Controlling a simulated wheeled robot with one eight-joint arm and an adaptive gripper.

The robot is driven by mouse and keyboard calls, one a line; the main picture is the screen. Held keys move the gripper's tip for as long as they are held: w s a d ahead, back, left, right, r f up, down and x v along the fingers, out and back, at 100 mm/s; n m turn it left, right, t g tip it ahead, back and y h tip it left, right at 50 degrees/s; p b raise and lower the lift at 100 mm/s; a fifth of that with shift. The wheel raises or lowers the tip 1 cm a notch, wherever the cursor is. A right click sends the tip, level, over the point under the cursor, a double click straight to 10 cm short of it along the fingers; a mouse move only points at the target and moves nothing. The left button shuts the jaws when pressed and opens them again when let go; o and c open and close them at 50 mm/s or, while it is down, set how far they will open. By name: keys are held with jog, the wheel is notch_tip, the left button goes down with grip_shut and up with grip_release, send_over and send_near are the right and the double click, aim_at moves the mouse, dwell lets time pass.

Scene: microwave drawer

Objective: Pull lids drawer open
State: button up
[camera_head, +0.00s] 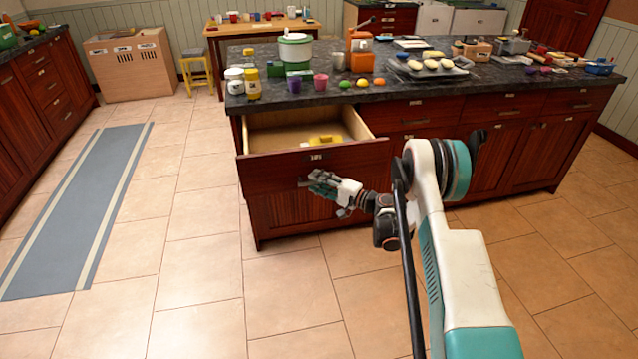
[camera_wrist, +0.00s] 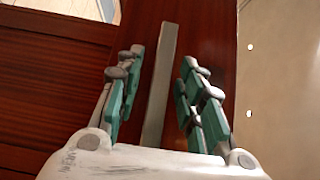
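An open drawer (camera_head: 360,150) sticks out at the left end of the dark red kitchen island. Its label (camera_head: 316,157) is too small to read. Inside, a yellow thing (camera_head: 325,140) lies on the drawer's pale floor. My gripper (camera_head: 320,184) is at the drawer's front, by its grey handle (camera_head: 304,183). In the wrist view, the grey bar handle (camera_wrist: 158,95) runs between the two green-padded finger sets of my gripper (camera_wrist: 162,88). Gaps show on both sides of the bar, so the fingers look open around it and not clamped.
The island's dark counter (camera_head: 440,88) holds a white-and-green pot (camera_head: 295,48), an orange appliance (camera_head: 360,55), cups and a tray (camera_head: 430,70). Clear tiled floor (camera_head: 200,260) lies in front and left. A blue-grey rug (camera_head: 75,205) lies further left.

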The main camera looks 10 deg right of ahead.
jog(key=v, duration=1.2)
jog(key=shift+r, duration=0.1)
jog(key=a+r+n+g+h, duration=0.25)
jog(key=a+r, duration=0.35)
jog(key=r, duration=0.5)
jog(key=s+a+r+n+g+h, duration=0.25)
jog(key=s+a+r, duration=0.25)
jog(key=s+r, duration=0.5)
jog(key=s+d+r+n+h, duration=0.1)
jog(key=s+h, duration=0.3)
jog(key=s, duration=1)
jog(key=s+d+r+n+h, duration=0.1)
jog(key=s+r+n+h, duration=0.2)
jog(key=s, duration=1.2)
jog(key=shift+s+d+r+g+h, duration=0.2)
jog(key=shift+d+r+g+h, duration=0.1)
jog(key=shift+r+h, duration=0.1)
